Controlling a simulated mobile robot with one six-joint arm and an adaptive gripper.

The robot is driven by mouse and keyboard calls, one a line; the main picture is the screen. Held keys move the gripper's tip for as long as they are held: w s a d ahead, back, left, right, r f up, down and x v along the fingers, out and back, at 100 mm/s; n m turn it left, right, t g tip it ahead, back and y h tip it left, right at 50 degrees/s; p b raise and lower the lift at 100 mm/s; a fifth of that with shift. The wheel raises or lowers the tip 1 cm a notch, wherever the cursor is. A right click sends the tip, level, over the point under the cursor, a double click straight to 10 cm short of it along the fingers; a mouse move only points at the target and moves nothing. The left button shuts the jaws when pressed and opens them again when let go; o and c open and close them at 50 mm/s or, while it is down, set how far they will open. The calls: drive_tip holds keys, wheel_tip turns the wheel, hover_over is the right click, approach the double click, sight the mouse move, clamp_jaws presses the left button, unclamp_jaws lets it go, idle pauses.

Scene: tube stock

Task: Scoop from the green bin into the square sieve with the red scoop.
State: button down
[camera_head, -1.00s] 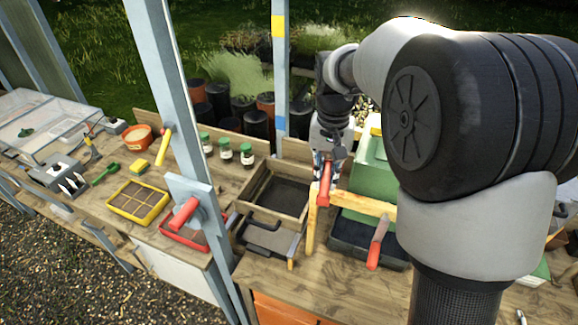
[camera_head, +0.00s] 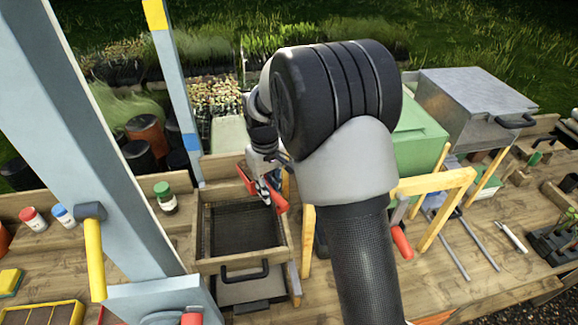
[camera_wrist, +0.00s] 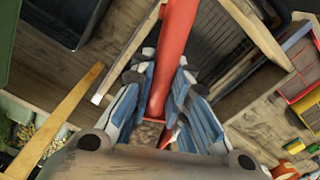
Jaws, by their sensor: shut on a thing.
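My gripper (camera_head: 264,188) is shut on the red scoop (camera_head: 278,202), just above the back right corner of the square sieve. In the wrist view the gripper (camera_wrist: 172,100) clasps the scoop's red handle (camera_wrist: 179,35). A small brown patch shows beside red between the fingers; whether it is soil in the scoop I cannot tell. The square sieve, a wooden frame (camera_head: 243,262) with dark mesh, sits on the bench left of my arm. The green bin (camera_head: 420,135) stands at the back right, partly hidden by my arm.
A wooden stand (camera_head: 432,183) with a red-handled trowel (camera_head: 402,241) is right of my arm. A blue-grey post (camera_head: 85,130) with a yellow-handled hammer (camera_head: 95,255) rises at the left. A metal box (camera_head: 478,100) is at the far right.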

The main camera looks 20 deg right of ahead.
drive_tip(key=d+f+n+h+p, duration=0.1)
drive_tip(key=d+n+p, duration=0.4)
drive_tip(key=n+p, duration=0.8)
drive_tip(key=f+p, duration=0.1)
drive_tip(key=p, duration=0.3)
drive_tip(key=shift+s+d+p, duration=0.3)
drive_tip(key=shift+f, duration=0.15)
drive_tip(key=shift+f+h+b, duration=0.3)
drive_tip(key=shift+b, duration=0.45)
drive_tip(key=shift+r, duration=0.1)
